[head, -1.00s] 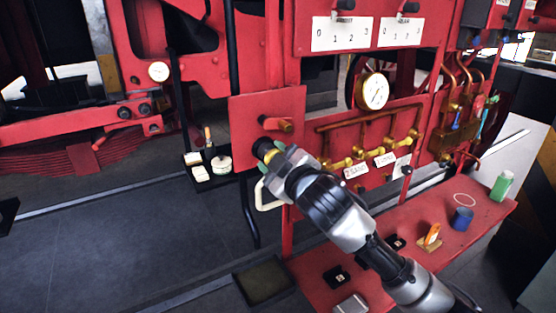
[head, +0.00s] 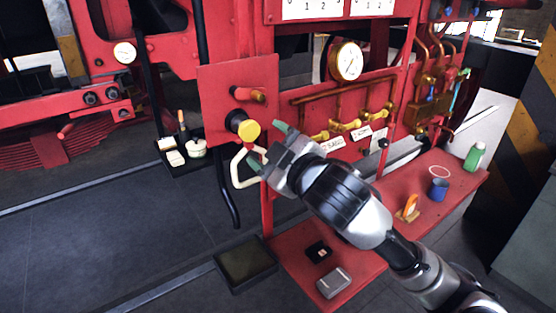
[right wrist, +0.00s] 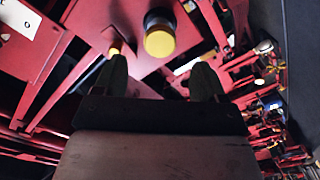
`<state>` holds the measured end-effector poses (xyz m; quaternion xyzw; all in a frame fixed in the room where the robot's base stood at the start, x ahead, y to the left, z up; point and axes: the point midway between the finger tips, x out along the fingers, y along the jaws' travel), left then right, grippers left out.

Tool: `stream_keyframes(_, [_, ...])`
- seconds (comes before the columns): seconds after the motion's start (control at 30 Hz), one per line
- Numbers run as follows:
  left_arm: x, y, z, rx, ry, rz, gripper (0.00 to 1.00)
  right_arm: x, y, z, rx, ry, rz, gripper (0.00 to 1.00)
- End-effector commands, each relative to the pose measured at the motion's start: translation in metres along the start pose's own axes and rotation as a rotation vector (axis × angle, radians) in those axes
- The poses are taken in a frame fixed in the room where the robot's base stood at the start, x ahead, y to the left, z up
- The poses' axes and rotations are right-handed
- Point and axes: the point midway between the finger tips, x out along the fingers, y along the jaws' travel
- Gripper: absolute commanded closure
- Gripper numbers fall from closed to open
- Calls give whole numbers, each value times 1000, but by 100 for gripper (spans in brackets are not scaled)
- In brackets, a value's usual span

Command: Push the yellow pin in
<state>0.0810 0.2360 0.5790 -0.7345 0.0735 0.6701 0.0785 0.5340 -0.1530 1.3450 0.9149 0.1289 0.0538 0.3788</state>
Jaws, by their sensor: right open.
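The yellow pin (head: 249,131) has a round yellow head on a dark collar and sticks out of a red upright panel (head: 212,105). It also shows in the right wrist view (right wrist: 160,42), beyond the fingers and between them. How deep it sits in the panel I cannot tell. My right gripper (head: 268,144) is open and empty, just to the right of the pin head and apart from it. Its two dark fingers show in the right wrist view (right wrist: 160,80). My left gripper is not in view.
A red-brown handle (head: 250,94) juts from the panel above the pin. A white curved handle (head: 238,168) hangs below it. A pressure gauge (head: 348,61) and brass valves stand to the right. A red bench (head: 345,232) below carries a blue cup (head: 438,190) and a green bottle (head: 474,157).

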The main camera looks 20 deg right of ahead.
Motion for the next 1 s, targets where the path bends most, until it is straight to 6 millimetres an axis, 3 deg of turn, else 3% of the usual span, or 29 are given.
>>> stream_keyframes(0.23, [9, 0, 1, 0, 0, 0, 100, -25, 0, 0, 0, 0, 0, 28])
stream_keyframes(0.73, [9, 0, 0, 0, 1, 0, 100, -27, -2, 2, 6, -6, -4, 28])
stream_keyframes(0.87, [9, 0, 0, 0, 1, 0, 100, -31, -23, 22, 63, -68, -42, 28])
stream_keyframes(1.0, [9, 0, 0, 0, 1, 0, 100, -48, -72, 70, 197, -231, -121, 28])
